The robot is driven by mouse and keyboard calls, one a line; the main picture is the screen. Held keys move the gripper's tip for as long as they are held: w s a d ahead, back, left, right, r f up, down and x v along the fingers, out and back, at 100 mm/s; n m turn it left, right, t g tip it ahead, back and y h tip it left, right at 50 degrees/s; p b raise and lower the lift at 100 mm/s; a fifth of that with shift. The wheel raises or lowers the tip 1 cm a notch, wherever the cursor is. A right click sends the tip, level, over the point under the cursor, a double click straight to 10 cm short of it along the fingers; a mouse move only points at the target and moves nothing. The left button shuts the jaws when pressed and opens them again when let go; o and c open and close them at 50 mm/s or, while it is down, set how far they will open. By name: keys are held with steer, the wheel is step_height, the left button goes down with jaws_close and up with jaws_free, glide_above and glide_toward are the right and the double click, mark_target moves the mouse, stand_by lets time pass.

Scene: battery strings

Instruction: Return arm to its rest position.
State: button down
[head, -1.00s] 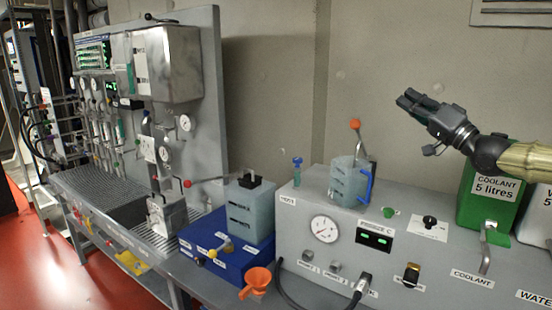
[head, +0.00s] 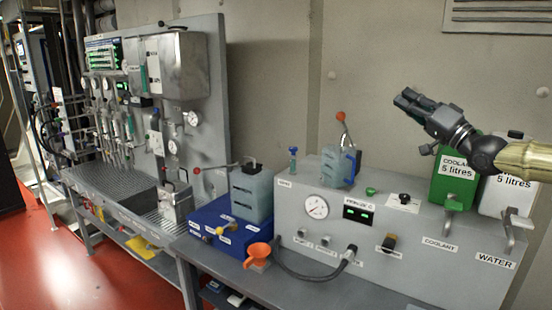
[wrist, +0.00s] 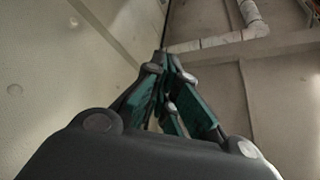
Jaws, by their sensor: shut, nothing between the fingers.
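My gripper (head: 407,99) is raised at the right of the head view, in front of the bare wall and above the grey console. Its fingers are shut and empty, pointing left and slightly up. In the wrist view the gripper (wrist: 163,52) also shows, its dark fingers with green inner pads meeting at the tips. Only wall, ceiling and a pipe appear behind it there. The arm behind the gripper runs out at the right edge of the head view.
The grey console (head: 330,240) stands below, with a green coolant can (head: 452,190) and a white can (head: 503,198) close under my arm. A blue box (head: 220,240), an orange funnel (head: 257,251) and a panel (head: 216,110) are to the left. The air left of my gripper is free.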

steer(key=a+f+g+h, duration=0.1)
steer(key=a+f, duration=0.3)
steer(key=f, duration=0.5)
steer(key=w+a+f+m+g+h, duration=0.15)
steer(key=a+f, duration=0.25)
steer(key=f, duration=0.5)
steer(key=a+f+n+g, duration=0.15)
steer(key=a+f, duration=0.25)
steer(key=f, duration=0.4)
steer(key=s+a+f+m+g+h, duration=0.1)
steer(key=s+a+f+g, duration=0.2)
steer(key=f, duration=0.8)
steer(key=s+a+f+g+h, duration=0.15)
steer(key=s+f, duration=0.35)
steer(key=f, duration=0.7)
steer(key=s+a+f+g+h, duration=0.1)
steer(key=s+f+g+h, duration=0.25)
steer(key=s+f, duration=1.6)
steer(key=s+d+f+n+g+h, duration=0.15)
steer(key=s+d+f+g, duration=0.35)
steer(key=s, duration=0.7)
steer(key=s+d+f+n+g+h, duration=0.1)
steer(key=s+d+f+h, duration=0.15)
steer(key=s+f, duration=0.75)
step_height(320, 180, down, 7)
steer(key=s+b, duration=0.2)
steer(key=b, duration=0.8)
steer(key=shift+a+h, duration=0.35)
